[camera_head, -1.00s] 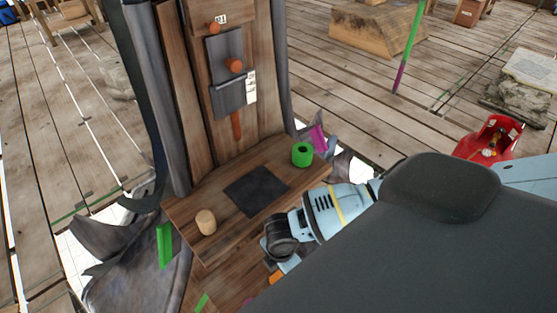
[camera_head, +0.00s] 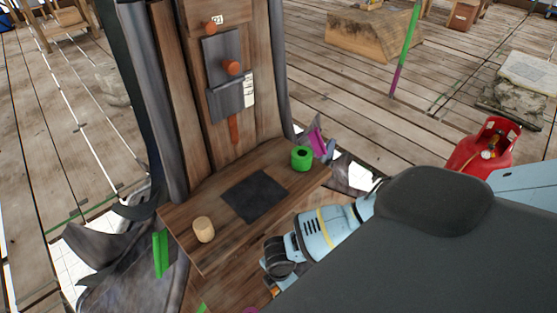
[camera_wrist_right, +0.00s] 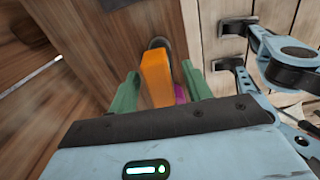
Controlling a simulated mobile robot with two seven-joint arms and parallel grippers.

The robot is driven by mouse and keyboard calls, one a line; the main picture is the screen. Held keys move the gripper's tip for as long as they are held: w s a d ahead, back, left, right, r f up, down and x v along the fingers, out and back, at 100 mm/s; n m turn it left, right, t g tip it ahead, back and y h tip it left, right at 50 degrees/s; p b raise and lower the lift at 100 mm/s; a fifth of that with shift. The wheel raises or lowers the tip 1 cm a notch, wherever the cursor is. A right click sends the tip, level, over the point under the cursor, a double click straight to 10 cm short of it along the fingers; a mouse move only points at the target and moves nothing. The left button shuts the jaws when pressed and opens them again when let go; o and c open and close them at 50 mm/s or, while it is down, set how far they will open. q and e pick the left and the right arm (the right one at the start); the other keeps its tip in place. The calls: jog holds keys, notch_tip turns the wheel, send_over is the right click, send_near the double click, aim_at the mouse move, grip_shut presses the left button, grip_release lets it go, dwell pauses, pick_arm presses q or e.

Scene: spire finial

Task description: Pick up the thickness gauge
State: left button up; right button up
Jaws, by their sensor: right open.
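An orange block (camera_wrist_right: 156,78) stands out in the right wrist view, between the two green fingers of my right gripper (camera_wrist_right: 158,88). The fingers are apart, with the block ahead of or between them; I cannot tell if they touch it. A sliver of purple (camera_wrist_right: 181,93) shows beside it. The block may be the thickness gauge, but I cannot be sure. In the head view my right arm reaches in from the right below the wooden shelf (camera_head: 290,190), and its fingers are hidden. My left gripper is not in view.
The shelf holds a black mat (camera_head: 254,196), a green ring (camera_head: 301,158) and a pale wooden cylinder (camera_head: 204,229). Grey plates (camera_head: 222,62) hang on the upright back panel. A red container (camera_head: 485,148) stands on the plank floor at right.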

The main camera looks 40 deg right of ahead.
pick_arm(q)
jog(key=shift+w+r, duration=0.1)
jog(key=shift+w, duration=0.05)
pick_arm(e)
jog(key=shift+c, duration=0.4)
jog(key=c, duration=1)
jog(key=shift+r, duration=0.1)
jog(key=shift+r, duration=0.6)
notch_tip(320, 180, up, 2)
jog(key=shift+w+r+p, duration=0.1)
jog(key=shift+p, duration=0.25)
jog(key=shift+s+a+r, duration=0.15)
jog(key=shift+s+a, duration=0.1)
jog(key=shift+s, duration=0.5)
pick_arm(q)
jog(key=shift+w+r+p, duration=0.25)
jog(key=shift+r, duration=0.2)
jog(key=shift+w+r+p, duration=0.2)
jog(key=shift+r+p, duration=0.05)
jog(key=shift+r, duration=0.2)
pick_arm(e)
jog(key=s+a, duration=0.2)
jog(key=s, duration=0.5)
jog(key=s+a+r, duration=0.1)
jog(key=s+a, duration=0.1)
jog(key=s, duration=0.5)
jog(key=shift+a+r, duration=0.15)
jog(key=shift+a, duration=0.1)
jog(key=shift+w, duration=0.1)
